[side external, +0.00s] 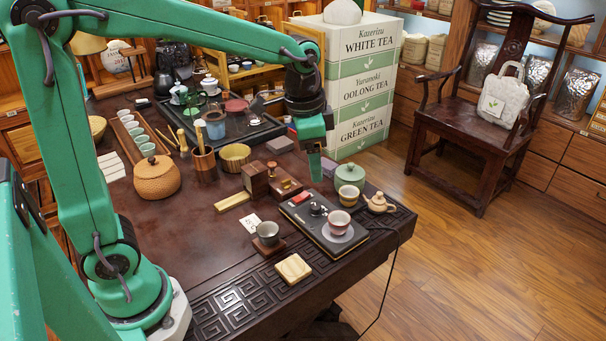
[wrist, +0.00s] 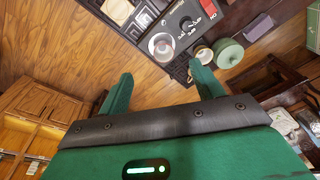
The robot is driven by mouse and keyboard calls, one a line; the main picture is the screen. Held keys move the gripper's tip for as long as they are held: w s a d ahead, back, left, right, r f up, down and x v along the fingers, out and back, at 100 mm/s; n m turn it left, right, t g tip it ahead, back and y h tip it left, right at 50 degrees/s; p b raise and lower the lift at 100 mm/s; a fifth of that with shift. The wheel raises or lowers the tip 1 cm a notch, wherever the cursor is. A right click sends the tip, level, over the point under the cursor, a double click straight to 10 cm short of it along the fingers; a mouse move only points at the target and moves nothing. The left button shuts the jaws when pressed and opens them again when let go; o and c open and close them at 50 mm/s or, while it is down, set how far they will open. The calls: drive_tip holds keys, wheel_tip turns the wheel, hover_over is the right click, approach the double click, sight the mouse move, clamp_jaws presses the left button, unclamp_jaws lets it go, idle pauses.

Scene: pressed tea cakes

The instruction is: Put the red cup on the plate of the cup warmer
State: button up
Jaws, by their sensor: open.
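The red cup (side external: 339,224), reddish outside and pale inside, stands upright on the round light plate (side external: 338,241) of the black cup warmer (side external: 312,229). In the wrist view the cup (wrist: 162,46) is seen from above, beyond the fingers, within the plate's round outline. My gripper (side external: 315,168) hangs over the table's right part, behind the warmer in the side view, apart from the cup. In the wrist view my gripper (wrist: 162,82) has its two fingers spread with nothing between them.
A yellow cup (side external: 348,195), a green lidded pot (side external: 350,177) and a clay teapot (side external: 379,203) stand close behind the warmer. A grey cup (side external: 267,232) sits to its left on a coaster. Wooden boxes (side external: 256,180) stand left of my gripper. A cord runs off the table's right edge.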

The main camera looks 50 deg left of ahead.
drive_tip(key=s+a+r+n+t, duration=0.1)
drive_tip(key=s+n+t, duration=0.1)
drive_tip(key=s, duration=0.6)
drive_tip(key=s+a+r+n+t, duration=0.1)
drive_tip(key=s+a+n+t, duration=0.1)
drive_tip(key=s+n, duration=0.2)
drive_tip(key=s, duration=0.3)
drive_tip(key=shift+s+a+r, duration=0.15)
drive_tip(key=shift+s+a, duration=0.15)
drive_tip(key=shift+s, duration=0.1)
